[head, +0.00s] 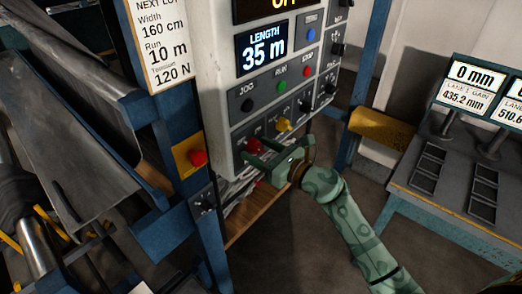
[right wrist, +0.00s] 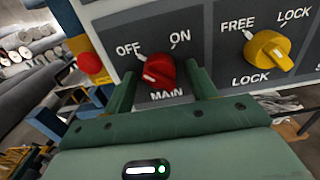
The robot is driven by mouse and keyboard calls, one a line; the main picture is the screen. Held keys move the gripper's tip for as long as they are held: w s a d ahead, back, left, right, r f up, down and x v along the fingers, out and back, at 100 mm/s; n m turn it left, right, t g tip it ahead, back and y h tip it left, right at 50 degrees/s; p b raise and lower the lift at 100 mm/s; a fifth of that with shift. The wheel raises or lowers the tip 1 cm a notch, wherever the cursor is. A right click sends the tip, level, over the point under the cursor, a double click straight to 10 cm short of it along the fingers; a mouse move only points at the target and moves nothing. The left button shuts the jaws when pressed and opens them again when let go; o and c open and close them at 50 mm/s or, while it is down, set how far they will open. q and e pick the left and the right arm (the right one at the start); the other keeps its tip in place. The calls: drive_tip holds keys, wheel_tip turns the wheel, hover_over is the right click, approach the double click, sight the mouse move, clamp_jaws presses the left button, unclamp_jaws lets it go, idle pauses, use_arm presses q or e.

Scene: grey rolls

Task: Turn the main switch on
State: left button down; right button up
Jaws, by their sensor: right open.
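The main switch is a red rotary knob (right wrist: 159,70) on the grey control panel, with MAIN below it and OFF and ON above. Its white pointer mark is turned to OFF at upper left. In the head view the knob (head: 253,145) sits low on the panel's front. My right gripper (right wrist: 163,80) is open, one finger on each side of the knob. I cannot tell whether either finger touches it. In the head view the right gripper (head: 251,154) reaches the panel from the lower right. My left gripper is not in view.
A yellow FREE/LOCK knob (right wrist: 267,51) is just right of the main switch. A red button on a yellow plate (head: 198,158) is to the left. Above are jog, run and stop buttons (head: 281,86) and a length display (head: 263,48) reading 35 m. A bench with displays (head: 440,205) stands right.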

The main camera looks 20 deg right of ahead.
drive_tip(key=c, duration=1)
drive_tip(key=m+p, duration=0.3)
drive_tip(key=shift+r, duration=0.15)
drive_tip(key=m+p, duration=0.3)
drive_tip(key=m, duration=0.1)
drive_tip(key=shift+m, duration=0.4)
drive_tip(key=m+p, duration=0.3)
drive_tip(key=m, duration=0.2)
drive_tip(key=shift+s, duration=0.1)
drive_tip(key=shift+m+p, duration=1.3)
drive_tip(key=shift+m, duration=1.2)
